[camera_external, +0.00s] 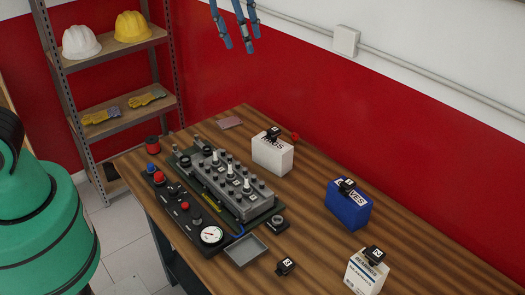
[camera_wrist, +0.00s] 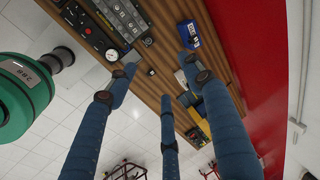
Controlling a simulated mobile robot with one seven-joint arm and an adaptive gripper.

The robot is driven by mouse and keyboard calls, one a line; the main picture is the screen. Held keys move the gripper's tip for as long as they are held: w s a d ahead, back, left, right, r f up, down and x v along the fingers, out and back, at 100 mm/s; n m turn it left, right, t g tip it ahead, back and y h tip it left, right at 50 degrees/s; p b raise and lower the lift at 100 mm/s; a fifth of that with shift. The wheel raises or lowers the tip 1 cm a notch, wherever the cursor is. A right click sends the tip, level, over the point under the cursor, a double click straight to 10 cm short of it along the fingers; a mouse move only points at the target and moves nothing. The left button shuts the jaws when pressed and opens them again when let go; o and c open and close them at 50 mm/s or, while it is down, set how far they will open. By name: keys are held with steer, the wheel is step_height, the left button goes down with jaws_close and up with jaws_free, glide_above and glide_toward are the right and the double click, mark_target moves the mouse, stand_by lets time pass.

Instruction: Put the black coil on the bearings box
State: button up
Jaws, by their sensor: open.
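Small black blocks with white marks, which look like coils, show in several places. One black coil (camera_external: 285,266) lies on the wooden table in front of the grey tray; what seems to be the same one shows in the wrist view (camera_wrist: 152,71). Others sit on the three boxes. The front right box (camera_external: 366,273) is white with coloured stripes and a black block on top; its lettering is too small to read, so I cannot confirm it is the bearings box. My gripper (camera_external: 241,44) is high above the table's far end, its three blue fingers (camera_wrist: 162,75) spread and empty.
A white box (camera_external: 272,155) and a blue box (camera_external: 348,207) stand along the wall side. An engine trainer (camera_external: 225,185), a gauge panel (camera_external: 185,210) and a grey tray (camera_external: 246,250) fill the left. The table between tray and boxes is mostly clear.

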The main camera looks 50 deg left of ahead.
steer(key=s+a+r+n+t, duration=0.1)
steer(key=s+a+r+n, duration=0.1)
steer(key=s+a+n, duration=0.4)
steer(key=s+a+r+n+t, duration=0.1)
steer(key=s+a+r+n, duration=0.15)
steer(key=s+a, duration=0.6)
steer(key=s+a+f+n, duration=0.2)
steer(key=s+a+n, duration=0.1)
steer(key=s, duration=0.4)
steer(key=s+a+f+n+y, duration=0.1)
steer(key=s+a+f+n, duration=0.2)
steer(key=s+n, duration=0.2)
steer(key=shift+s+a+t, duration=0.25)
steer(key=shift+s+t, duration=0.15)
steer(key=shift+s, duration=0.55)
step_height(320, 180, down, 17)
steer(key=b, duration=1.7)
steer(key=shift+f, duration=0.2)
